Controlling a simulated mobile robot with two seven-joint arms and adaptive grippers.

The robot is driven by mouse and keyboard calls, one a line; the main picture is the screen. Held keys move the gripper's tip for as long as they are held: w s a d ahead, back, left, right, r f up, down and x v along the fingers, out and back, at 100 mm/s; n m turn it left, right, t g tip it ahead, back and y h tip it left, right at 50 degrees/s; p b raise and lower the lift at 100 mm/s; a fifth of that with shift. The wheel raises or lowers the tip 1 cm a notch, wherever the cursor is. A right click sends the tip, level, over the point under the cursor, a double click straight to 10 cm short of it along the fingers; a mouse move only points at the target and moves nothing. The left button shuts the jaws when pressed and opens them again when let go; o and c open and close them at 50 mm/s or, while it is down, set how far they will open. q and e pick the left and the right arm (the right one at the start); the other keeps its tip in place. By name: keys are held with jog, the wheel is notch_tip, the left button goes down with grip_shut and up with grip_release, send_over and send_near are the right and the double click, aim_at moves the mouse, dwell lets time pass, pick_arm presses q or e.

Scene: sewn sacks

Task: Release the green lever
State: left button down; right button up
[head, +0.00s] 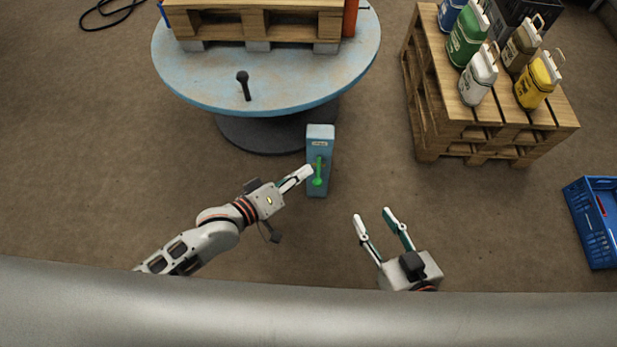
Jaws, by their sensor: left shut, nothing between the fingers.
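The green lever (318,174) is on the front of a small blue-grey box (320,145) that stands on the floor in front of the round table. Its knob end points down. My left gripper (308,172) is shut and empty, with its fingertips at the upper left side of the lever. I cannot tell whether they touch it. My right gripper (374,222) is open and empty, to the lower right of the box, with its fingers pointing up in the picture.
A round blue turntable (200,85) carries a wooden pallet (255,25) and a black handle (244,84). A grey rail (310,315) crosses the front. Floor between is clear.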

pick_arm(q)
jog(key=w+a+f+n+g+b, duration=0.1)
jog(key=w+a+f+n+b, duration=0.1)
jog(key=f, duration=0.6)
jog(key=w+a+f+n+g+b, duration=0.1)
jog(key=w+a+f+n+b, duration=0.2)
jog(key=f, duration=0.5)
jog(key=w+a+f+n+g+b, duration=0.1)
jog(key=w+a+f+n+b, duration=0.2)
jog(key=f+n+b, duration=0.3)
notch_tip(320, 180, down, 3)
jog(key=shift+w+f+b, duration=0.1)
jog(key=shift+w+b, duration=0.35)
jog(key=shift+b, duration=0.45)
pick_arm(e)
jog(key=s+a+f+m, duration=0.1)
jog(key=a+f+m, duration=0.2)
jog(key=f, duration=0.2)
jog(key=shift+s+f+y, duration=0.15)
jog(key=shift+s+y, duration=0.05)
jog(key=shift+y, duration=0.2)
jog(key=shift+a, duration=0.1)
